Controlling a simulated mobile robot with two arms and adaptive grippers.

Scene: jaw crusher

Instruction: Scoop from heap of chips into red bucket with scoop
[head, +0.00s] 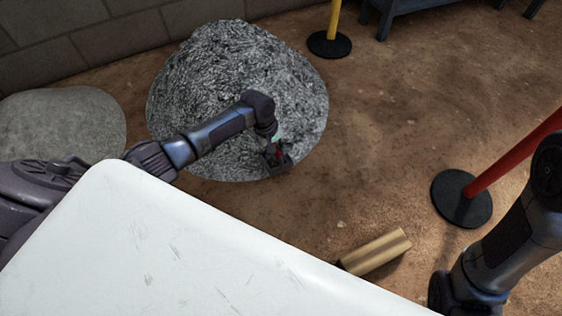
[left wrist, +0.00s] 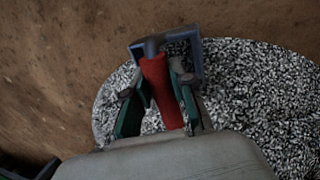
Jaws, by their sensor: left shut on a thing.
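The heap of grey chips (head: 225,70) lies on the ground at the upper middle of the head view. It also shows in the left wrist view (left wrist: 255,100). My left gripper (head: 274,147) is over the near right edge of the heap. In the left wrist view my left gripper (left wrist: 157,88) has its green-sided fingers shut around the red handle (left wrist: 163,95) of the scoop. The scoop's dark blue-grey end (left wrist: 192,45) lies beyond the fingers, over the heap's edge. I cannot tell whether it touches the chips or holds any. The red bucket is not in view.
A black-based post with a red pole (head: 462,198) stands at the right. A yellow post (head: 330,43) stands behind the heap. A wooden block (head: 377,252) lies on the brown ground. A grey mound (head: 62,125) is left of the heap.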

